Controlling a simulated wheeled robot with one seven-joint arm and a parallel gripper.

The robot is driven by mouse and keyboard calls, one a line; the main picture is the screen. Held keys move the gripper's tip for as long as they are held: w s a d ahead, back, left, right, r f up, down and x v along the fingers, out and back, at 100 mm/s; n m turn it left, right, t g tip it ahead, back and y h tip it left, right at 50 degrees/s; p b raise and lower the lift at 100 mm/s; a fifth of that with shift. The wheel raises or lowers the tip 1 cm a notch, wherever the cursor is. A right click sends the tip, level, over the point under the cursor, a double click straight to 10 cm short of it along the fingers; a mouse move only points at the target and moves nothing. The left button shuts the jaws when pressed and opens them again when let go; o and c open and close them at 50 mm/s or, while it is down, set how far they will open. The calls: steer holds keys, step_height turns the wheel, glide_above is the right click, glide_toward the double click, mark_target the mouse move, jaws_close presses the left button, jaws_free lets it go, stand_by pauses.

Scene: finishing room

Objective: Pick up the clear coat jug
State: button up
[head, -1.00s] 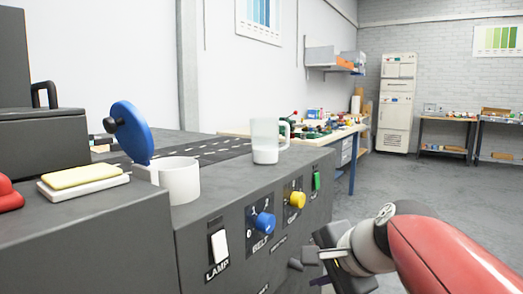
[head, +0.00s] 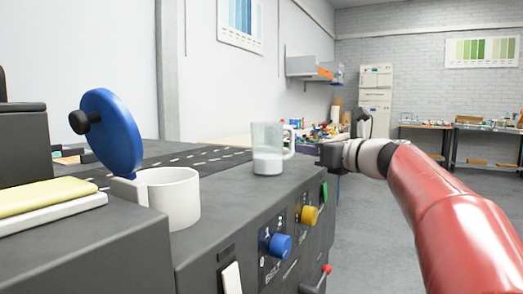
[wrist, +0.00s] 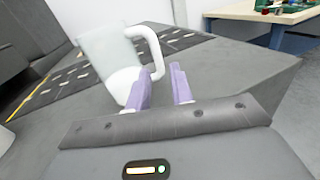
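The clear coat jug (head: 268,150) is a translucent jug with a whitish fill in its lower part and a handle on its right side. It stands upright on the dark machine top near the front edge. My gripper (head: 320,155) is just right of the handle. In the wrist view the jug (wrist: 108,58) is ahead and left of centre. There my gripper (wrist: 160,80) shows two purple fingers, parted and empty. The handle's lower part lines up with the gap between the fingertips; I cannot tell whether it touches them.
A white mug-like cup (head: 172,197) and a blue disc (head: 112,132) stand to the left on the machine. Knobs, including a blue one (head: 280,245), stick out of its front. A cluttered workbench (wrist: 262,10) is behind. Open floor lies to the right.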

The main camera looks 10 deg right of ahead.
steer(key=p+x, duration=0.1)
steer(key=x, duration=0.6)
steer(key=shift+w+a+r, duration=0.1)
steer(key=shift+w+a, duration=0.1)
steer(key=shift+a, duration=0.15)
jaws_close()
